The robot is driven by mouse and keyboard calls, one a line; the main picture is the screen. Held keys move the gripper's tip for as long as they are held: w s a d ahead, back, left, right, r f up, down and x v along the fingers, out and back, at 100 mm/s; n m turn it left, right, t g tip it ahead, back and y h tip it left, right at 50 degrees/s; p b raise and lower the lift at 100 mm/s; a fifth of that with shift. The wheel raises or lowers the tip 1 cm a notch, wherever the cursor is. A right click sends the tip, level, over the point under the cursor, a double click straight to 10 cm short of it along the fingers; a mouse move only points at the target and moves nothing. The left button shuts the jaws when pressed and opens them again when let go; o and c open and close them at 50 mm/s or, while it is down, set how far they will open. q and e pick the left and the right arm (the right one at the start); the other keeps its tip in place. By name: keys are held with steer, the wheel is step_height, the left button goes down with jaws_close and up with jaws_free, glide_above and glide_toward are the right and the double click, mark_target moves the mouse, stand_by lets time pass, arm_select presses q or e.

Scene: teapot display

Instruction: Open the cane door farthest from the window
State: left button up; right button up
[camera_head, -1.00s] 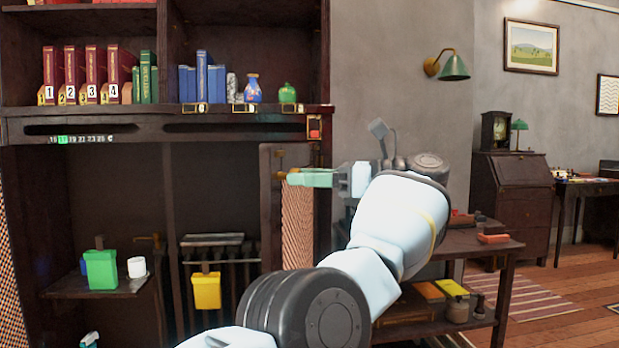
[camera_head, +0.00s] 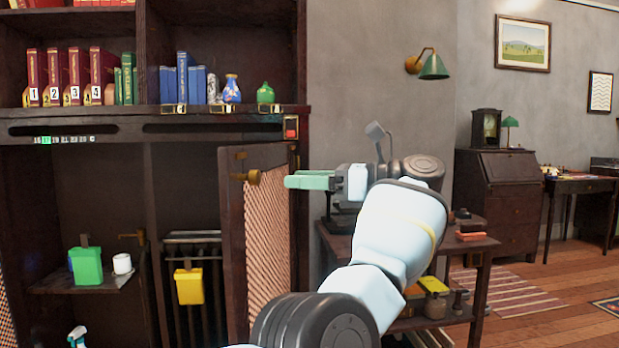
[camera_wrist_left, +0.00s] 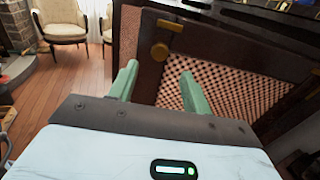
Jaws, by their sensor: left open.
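A cane door (camera_head: 268,235) with a dark wooden frame hangs at the right of the cupboard, standing ajar at an angle. A brass knob (camera_head: 253,176) sits near the top of its left edge. The door and brass knob (camera_wrist_left: 160,52) also show in the left wrist view. My right gripper is not in view.
Another cane panel (camera_head: 7,312) shows at the left edge. Inside the cupboard are a green container (camera_head: 86,266), a white cup (camera_head: 122,264) and a yellow container (camera_head: 189,286). A low table (camera_head: 478,247) stands right, behind my arm. Wooden floor (camera_head: 570,265) is open farther right.

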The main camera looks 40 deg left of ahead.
arm_select(q)
steer(key=shift+w+d, duration=0.2)
steer(key=shift+d, duration=0.15)
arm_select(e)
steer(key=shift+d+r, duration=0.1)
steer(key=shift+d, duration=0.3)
